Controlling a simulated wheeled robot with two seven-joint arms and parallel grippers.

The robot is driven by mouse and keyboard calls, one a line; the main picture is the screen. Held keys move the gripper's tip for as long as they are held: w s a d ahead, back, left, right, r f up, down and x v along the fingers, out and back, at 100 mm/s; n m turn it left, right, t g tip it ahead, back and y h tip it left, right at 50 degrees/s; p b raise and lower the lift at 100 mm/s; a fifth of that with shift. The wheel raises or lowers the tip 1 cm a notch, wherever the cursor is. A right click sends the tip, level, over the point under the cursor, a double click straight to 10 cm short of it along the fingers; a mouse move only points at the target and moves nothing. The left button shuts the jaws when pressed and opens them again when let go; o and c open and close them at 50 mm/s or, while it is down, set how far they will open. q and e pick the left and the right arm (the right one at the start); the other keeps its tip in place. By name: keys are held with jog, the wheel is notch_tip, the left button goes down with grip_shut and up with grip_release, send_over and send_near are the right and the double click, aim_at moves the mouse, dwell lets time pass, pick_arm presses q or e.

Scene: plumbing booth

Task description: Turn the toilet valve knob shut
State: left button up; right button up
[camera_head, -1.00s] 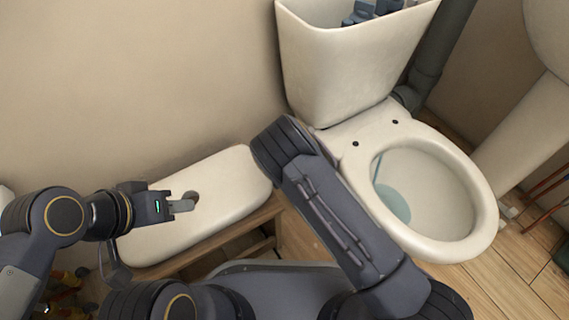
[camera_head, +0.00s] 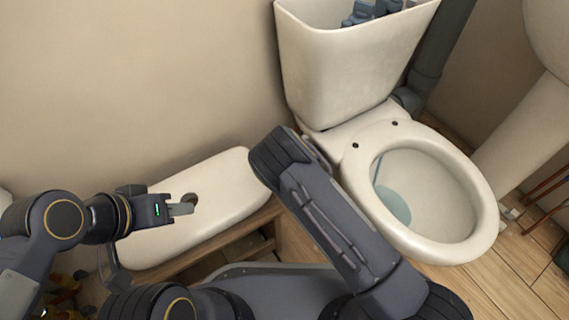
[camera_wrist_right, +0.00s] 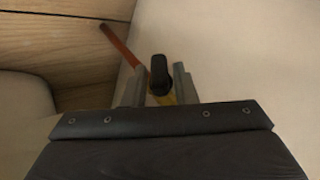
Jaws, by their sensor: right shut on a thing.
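The valve knob (camera_wrist_right: 160,74) is a dark oval handle on a yellow body, at the end of a red pipe, in the right wrist view. My right gripper (camera_wrist_right: 158,84) has one finger on each side of it and is shut on it. In the head view the right gripper and the valve are hidden behind my right arm. My left gripper (camera_head: 182,209) hangs above the white lid at the left, away from the valve. Its fingers overlap in this view, so I cannot tell whether they are apart.
The toilet bowl (camera_head: 434,205) stands at the right with its open cistern (camera_head: 352,62) behind. The white cistern lid (camera_head: 225,185) lies on a wooden bench (camera_head: 245,232). A grey drain pipe (camera_head: 436,60) and a pedestal (camera_head: 528,135) are at the far right.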

jog(key=shift+d+f+m+t+y, duration=0.1)
jog(key=shift+m+t+y, duration=0.3)
jog(key=shift+t+y, duration=0.6)
jog(key=shift+g, duration=0.3)
jog(key=o, duration=0.8)
